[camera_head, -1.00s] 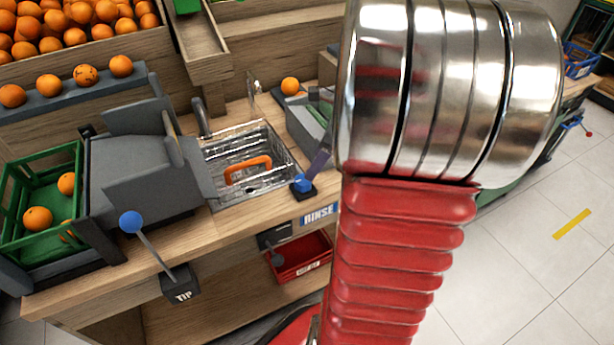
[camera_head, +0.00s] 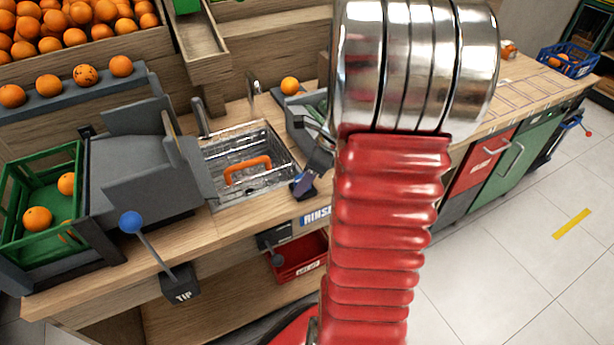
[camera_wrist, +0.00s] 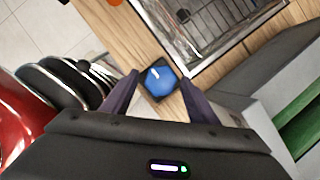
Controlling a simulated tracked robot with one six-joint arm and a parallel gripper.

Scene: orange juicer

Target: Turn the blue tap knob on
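The blue tap knob (camera_wrist: 160,79) sits on a dark square base on the wooden counter, in the middle of the wrist view. It has a white pointer mark. My gripper (camera_wrist: 158,86) is open, with one dark purple finger on each side of the knob and a gap visible to each. I cannot tell how far down the fingers reach. In the head view my gripper (camera_head: 308,178) is at the front right corner of the sink (camera_head: 215,165), and a finger hides most of the knob there.
The metal sink holds an orange-handled item (camera_head: 247,168) behind the knob. A grey juicer-like machine (camera_head: 140,165) stands to the left. A blue-balled TIP lever (camera_head: 131,222) rises at the counter front. A red bin (camera_head: 300,259) sits below, under the RINSE label (camera_head: 317,216).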

